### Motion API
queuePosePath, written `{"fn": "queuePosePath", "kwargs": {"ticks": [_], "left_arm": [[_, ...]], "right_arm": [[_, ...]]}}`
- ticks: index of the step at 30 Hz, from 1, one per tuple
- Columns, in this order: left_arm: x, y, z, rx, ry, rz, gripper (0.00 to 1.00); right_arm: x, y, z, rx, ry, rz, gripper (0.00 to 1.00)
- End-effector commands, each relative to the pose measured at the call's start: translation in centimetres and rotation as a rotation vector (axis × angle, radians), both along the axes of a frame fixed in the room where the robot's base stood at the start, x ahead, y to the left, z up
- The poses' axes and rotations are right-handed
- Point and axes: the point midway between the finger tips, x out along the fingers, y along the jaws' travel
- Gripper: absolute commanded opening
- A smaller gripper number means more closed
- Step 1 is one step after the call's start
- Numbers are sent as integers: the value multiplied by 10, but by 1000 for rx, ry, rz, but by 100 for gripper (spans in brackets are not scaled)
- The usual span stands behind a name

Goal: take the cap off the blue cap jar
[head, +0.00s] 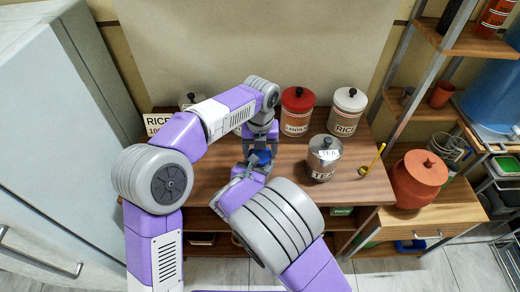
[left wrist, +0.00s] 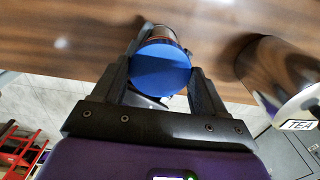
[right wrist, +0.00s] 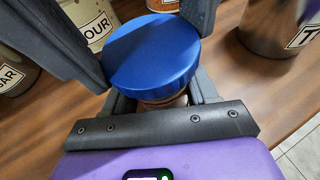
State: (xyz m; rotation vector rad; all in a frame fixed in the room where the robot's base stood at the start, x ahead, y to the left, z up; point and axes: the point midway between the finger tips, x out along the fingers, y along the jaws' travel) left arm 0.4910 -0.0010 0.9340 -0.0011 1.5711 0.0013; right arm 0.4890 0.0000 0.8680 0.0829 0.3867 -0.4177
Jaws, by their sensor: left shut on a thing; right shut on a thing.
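The blue cap (head: 262,157) shows between my two grippers over the middle of the counter. The left wrist view shows it (left wrist: 160,70) as a flat blue disc, with a dark finger on each side. My left gripper (head: 260,148) comes down from above and is shut on the cap. In the right wrist view the cap (right wrist: 150,55) sits over the brownish jar body (right wrist: 163,101). My right gripper (head: 250,172) comes from the front and is shut on the jar body below the cap. Most of the body is hidden, and I cannot tell whether the cap is loose.
A steel TEA jar (head: 323,160) stands close to the right, with a yellow-handled tool (head: 373,158) beyond. A red jar (head: 297,112) and a white RICE jar (head: 346,112) stand behind. A clay pot (head: 418,180) is at the far right. The right front of the counter is clear.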

Motion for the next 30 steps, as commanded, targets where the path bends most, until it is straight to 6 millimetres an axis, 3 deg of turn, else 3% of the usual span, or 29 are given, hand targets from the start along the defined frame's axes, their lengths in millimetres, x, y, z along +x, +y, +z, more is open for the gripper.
{"fn": "queuePosePath", "kwargs": {"ticks": [10, 19, 20, 21, 25, 30], "left_arm": [[0, -3, 1, -5, -1, 268, 36], [0, -3, 1, -6, -1, 295, 36], [0, -3, 1, -6, -1, 295, 74], [0, -3, 1, -6, -1, 294, 80], [0, -3, 1, -5, -1, 294, 98], [0, -1, 1, -3, 0, 295, 98]], "right_arm": [[0, 2, 0, 0, 0, 6, 0], [0, 3, 0, 2, 0, 8, 0], [0, 3, 0, 2, 0, 8, 0], [0, 3, 0, 2, 0, 8, 0], [0, 2, 0, 0, 0, 6, 0], [0, 1, 0, 0, 0, 3, 0]]}}
